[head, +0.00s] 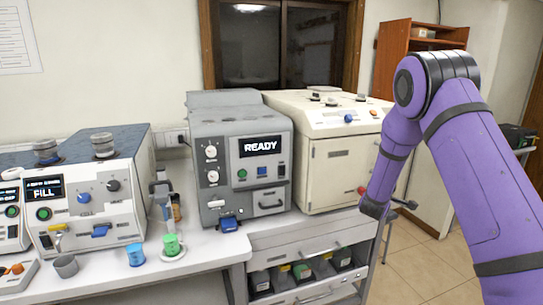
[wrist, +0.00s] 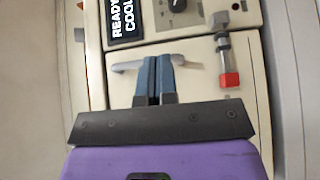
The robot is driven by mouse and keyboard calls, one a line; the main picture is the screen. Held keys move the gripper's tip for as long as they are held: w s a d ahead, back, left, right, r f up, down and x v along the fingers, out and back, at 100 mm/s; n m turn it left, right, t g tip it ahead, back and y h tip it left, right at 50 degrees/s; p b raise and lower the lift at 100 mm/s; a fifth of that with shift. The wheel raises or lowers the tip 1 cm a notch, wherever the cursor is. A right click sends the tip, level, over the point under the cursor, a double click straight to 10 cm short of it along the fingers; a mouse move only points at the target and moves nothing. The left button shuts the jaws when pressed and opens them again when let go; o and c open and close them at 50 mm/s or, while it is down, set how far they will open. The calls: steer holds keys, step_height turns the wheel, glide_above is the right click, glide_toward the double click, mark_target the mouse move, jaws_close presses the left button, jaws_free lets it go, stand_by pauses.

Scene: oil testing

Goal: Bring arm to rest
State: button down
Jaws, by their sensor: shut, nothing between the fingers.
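My purple arm (head: 458,140) rises at the right of the head view, bent at the elbow, with its forearm pointing down toward the right end of the bench. My gripper (wrist: 154,62) shows in the wrist view with its two blue-grey fingers together and nothing between them. In that view the fingers overlap a pale horizontal handle (wrist: 128,66) on the front of a cream machine (wrist: 202,92); I cannot tell whether they touch it. In the head view the fingers cannot be made out.
A cream machine (head: 338,170) stands at the bench's right end, close to my forearm. A grey machine (head: 240,150) reading "READY" and a white "FILL" machine (head: 100,200) stand left of it. Open floor (head: 415,265) lies right.

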steer(key=s+d+r+m+g+h, duration=0.15)
steer(key=s+r+m+g, duration=0.35)
steer(key=s+r, duration=0.55)
steer(key=s+d+r+m+g, duration=0.2)
steer(key=s+r+m+g, duration=0.35)
steer(key=s, duration=0.75)
steer(key=s+a+r+y, duration=0.2)
steer(key=s+a+y, duration=0.2)
steer(key=s, duration=0.4)
steer(key=s+a+r+t+y, duration=0.1)
steer(key=s+a+y, duration=0.3)
steer(key=s+a, duration=0.3)
steer(key=s+a+r+y, duration=0.2)
steer(key=s+a+y, duration=0.2)
steer(key=s, duration=0.7)
steer(key=shift+s+a+r+t, duration=0.2)
steer(key=shift+a+r+t, duration=0.15)
steer(key=shift+a, duration=0.75)
